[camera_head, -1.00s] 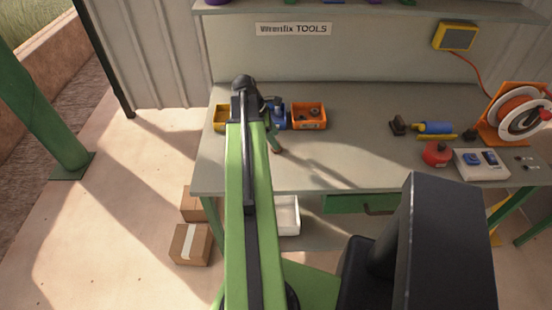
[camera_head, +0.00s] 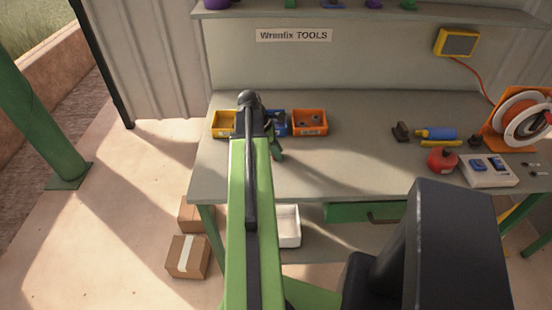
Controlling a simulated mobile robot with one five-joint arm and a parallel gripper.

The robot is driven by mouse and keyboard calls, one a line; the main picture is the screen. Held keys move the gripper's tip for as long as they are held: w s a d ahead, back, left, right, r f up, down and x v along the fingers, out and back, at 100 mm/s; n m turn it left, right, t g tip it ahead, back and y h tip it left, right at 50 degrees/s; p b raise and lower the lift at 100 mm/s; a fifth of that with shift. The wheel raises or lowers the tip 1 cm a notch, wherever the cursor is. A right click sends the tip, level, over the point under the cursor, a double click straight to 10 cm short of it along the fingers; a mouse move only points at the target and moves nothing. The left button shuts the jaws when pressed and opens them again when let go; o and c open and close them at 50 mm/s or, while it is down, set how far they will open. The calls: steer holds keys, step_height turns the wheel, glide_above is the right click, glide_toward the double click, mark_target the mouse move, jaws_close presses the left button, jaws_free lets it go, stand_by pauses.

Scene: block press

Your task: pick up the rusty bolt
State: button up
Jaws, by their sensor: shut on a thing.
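My gripper (camera_head: 276,151) is partly hidden behind the end of my green arm, over the left part of the grey workbench (camera_head: 330,175). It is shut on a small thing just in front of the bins. The held thing is too small and too covered to make out clearly; I take it for the rusty bolt. I cannot tell how far it is above the bench top.
A yellow bin (camera_head: 223,124), a partly hidden blue bin (camera_head: 281,127) and an orange bin (camera_head: 309,122) with small dark parts stand behind my gripper. A red object (camera_head: 442,161), a white switch box (camera_head: 489,171) and a cable reel (camera_head: 523,119) are at right. The bench middle is clear.

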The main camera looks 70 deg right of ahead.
jaws_close()
